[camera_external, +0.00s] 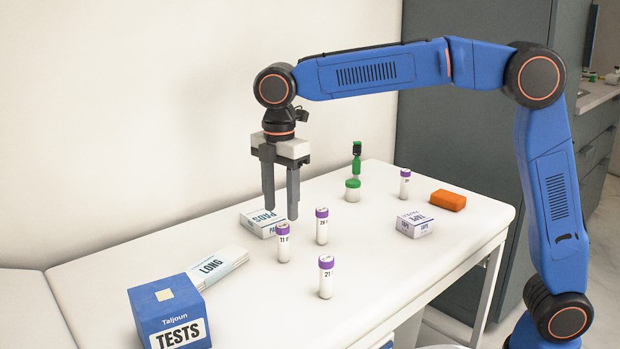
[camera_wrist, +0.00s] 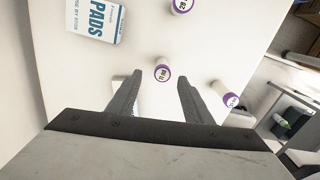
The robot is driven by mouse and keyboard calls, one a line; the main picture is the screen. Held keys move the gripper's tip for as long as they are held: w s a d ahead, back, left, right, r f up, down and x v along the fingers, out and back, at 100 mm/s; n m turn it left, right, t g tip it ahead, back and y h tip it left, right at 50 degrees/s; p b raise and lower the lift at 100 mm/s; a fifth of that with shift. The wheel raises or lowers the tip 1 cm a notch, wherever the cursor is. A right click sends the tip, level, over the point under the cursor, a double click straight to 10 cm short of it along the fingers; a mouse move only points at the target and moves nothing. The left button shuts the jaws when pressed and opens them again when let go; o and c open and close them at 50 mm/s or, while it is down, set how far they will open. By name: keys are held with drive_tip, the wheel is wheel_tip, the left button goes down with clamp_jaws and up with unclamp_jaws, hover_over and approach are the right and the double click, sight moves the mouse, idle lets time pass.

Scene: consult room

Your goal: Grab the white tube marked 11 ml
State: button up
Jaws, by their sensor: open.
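The white tube marked 11 (camera_external: 283,248) stands upright on the white table, with a purple cap. In the wrist view it (camera_wrist: 162,74) shows from above, between and just beyond the fingertips. My gripper (camera_external: 280,214) is open and empty, pointing down, with its fingertips a little above the cap. It also shows in the wrist view (camera_wrist: 160,82), with one finger on each side of the tube's outline. No contact between finger and tube is visible.
Similar purple-capped tubes stand close by: one behind right (camera_external: 321,228), one marked 21 in front right (camera_external: 326,280), and one farther off (camera_external: 404,187). A PADS box (camera_external: 258,222) stands behind, a LONG box (camera_external: 218,265) left, and a blue TESTS box (camera_external: 168,312) front left.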

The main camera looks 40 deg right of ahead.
sight(282, 224)
wheel_tip(282, 224, down, 5)
drive_tip(key=shift+f, duration=0.2)
drive_tip(key=shift+s+a+f, duration=0.1)
drive_tip(key=shift+s+f, duration=0.05)
drive_tip(key=shift+f, duration=1.2)
drive_tip(key=shift+s+a+f, duration=0.1)
drive_tip(key=shift+s+f, duration=0.05)
drive_tip(key=shift+f, duration=1.15)
drive_tip(key=c, duration=1.1)
